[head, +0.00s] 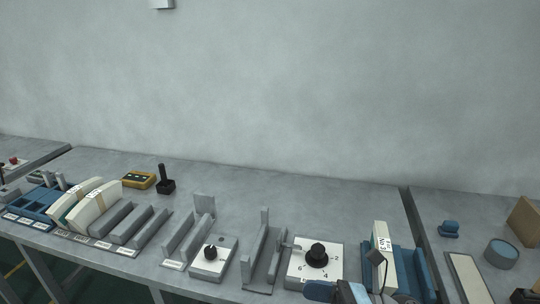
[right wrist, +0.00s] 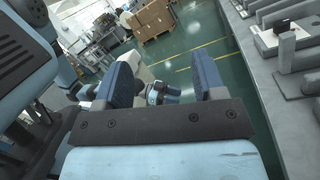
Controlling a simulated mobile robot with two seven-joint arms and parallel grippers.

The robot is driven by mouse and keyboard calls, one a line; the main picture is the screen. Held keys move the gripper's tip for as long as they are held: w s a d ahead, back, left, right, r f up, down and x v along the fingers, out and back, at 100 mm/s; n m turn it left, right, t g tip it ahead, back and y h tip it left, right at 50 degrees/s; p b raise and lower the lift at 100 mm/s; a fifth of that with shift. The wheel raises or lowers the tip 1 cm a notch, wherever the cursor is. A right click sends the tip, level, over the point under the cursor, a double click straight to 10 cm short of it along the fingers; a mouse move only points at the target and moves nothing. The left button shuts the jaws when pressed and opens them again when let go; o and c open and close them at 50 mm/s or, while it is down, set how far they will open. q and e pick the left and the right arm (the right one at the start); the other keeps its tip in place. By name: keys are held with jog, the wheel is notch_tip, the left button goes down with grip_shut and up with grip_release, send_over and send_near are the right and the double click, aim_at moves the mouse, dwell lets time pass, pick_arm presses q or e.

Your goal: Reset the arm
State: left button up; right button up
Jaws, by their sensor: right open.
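My right gripper (right wrist: 164,80) is open in the right wrist view, with its two dark blue fingers apart. Nothing is held between the fingers; floor and distant equipment show through the gap. In the head view, a dark blue and light blue part of an arm (head: 345,293) shows at the bottom edge, in front of the dial box and a white labelled block.
The grey bench holds a dial box (head: 315,262), a knob box (head: 213,260), the white labelled block (head: 380,238), grey slotted holders (head: 125,226), cream curved blocks (head: 97,210) and a yellow box (head: 139,180). The bench's back strip is mostly clear. Cardboard boxes (right wrist: 152,18) stand beyond the green floor.

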jog(key=w+d+f+m+t+h, duration=0.1)
jog(key=d+f+m+t+h, duration=0.25)
jog(key=m+t, duration=0.75)
jog(key=w+d+f+m+t+h, duration=0.15)
jog(key=f+m+t+h, duration=0.3)
jog(key=m, duration=1.25)
jog(key=s+d+f+m+g+h, duration=0.35)
jog(key=s+f+m, duration=0.25)
jog(key=f+m, duration=0.35)
jog(key=s+d+f+m+g+h, duration=0.25)
jog(key=s+f+m+h, duration=0.3)
jog(key=f+m, duration=0.35)
pick_arm(q)
notch_tip(320, 180, up, 13)
jog(key=p, duration=1.5)
jog(key=shift+s+a+m, duration=0.3)
jog(key=shift+s+a, duration=0.15)
pick_arm(e)
notch_tip(320, 180, up, 12)
jog(key=s, duration=0.2)
jog(key=shift+d+n+g, duration=0.2)
jog(key=shift+n+g, duration=0.15)
jog(key=shift+n, duration=0.1)
pick_arm(q)
jog(key=shift+f, duration=0.1)
pick_arm(e)
jog(key=shift+r, duration=0.1)
